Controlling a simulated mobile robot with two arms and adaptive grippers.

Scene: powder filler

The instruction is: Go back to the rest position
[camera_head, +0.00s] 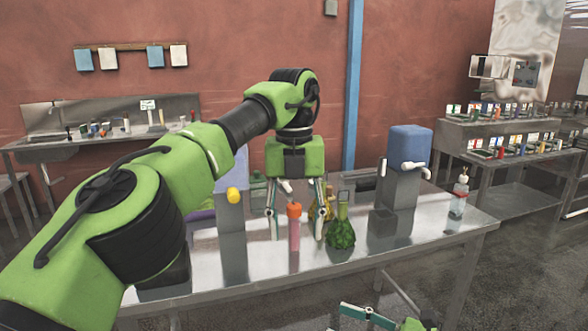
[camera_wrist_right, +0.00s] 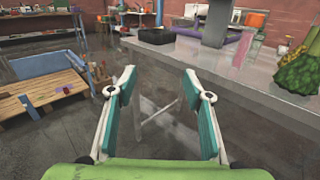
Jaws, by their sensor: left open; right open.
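My left gripper (camera_head: 296,212) is open and points down over the steel table (camera_head: 345,262) in the head view. An orange-capped pink tube (camera_head: 294,228) stands upright in front of it, between its fingers as seen from the head. I cannot tell whether they touch. My right gripper (camera_head: 385,316) shows partly at the bottom edge, in front of the table. In the right wrist view my right gripper (camera_wrist_right: 162,90) is open and empty, with floor beyond its fingers.
A dispenser with a blue top (camera_head: 408,142) and a small bottle (camera_head: 459,195) stand on the table's right side. A grey unit with a yellow knob (camera_head: 234,196) stands at left. A wooden pallet (camera_wrist_right: 50,85) lies left in the wrist view.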

